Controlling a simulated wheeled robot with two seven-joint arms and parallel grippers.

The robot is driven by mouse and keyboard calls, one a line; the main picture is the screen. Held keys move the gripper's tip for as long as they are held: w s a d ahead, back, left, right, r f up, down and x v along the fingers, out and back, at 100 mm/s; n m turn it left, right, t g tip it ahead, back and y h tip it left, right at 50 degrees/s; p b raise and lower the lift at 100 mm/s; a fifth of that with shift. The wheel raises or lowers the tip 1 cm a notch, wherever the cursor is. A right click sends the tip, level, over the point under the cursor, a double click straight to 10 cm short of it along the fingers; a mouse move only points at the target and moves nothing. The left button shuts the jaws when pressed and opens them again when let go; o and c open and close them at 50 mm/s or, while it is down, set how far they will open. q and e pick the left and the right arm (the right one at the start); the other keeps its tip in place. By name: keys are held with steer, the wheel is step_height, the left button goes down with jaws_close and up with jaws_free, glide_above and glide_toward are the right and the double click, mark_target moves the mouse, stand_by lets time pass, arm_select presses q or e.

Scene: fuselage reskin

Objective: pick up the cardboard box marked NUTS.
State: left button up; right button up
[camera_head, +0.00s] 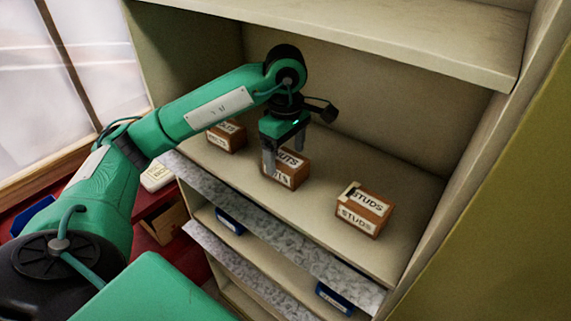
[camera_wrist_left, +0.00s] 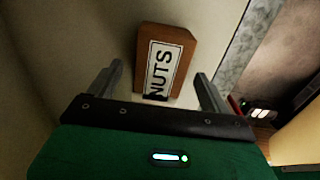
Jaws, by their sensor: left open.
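The cardboard box marked NUTS (camera_head: 289,170) is brown with white labels and stands on the shelf between two other boxes. My left gripper (camera_head: 285,158) is over it, pointing down, with one finger in front of the box's left side. In the left wrist view the NUTS box (camera_wrist_left: 165,62) lies ahead, between the lines of the two open fingers of my left gripper (camera_wrist_left: 160,92). The fingers are apart and nothing is clamped. Part of the box is hidden by the gripper in the head view. My right gripper is not in view.
A STUDS box (camera_head: 364,210) stands to the right on the same shelf (camera_head: 330,180), and a similar box (camera_head: 226,136) stands to the left. An upper shelf (camera_head: 400,40) overhangs. Lower shelves hold blue bins (camera_head: 334,298). The shelf between the NUTS and STUDS boxes is clear.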

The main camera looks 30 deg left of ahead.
mark_target(285, 158)
arm_select(q)
steer(key=shift+f+p, duration=0.4)
steer(key=shift+f, duration=1.15)
steer(key=shift+c, duration=0.2)
steer(key=c, duration=1.3)
steer(key=shift+c, duration=0.2)
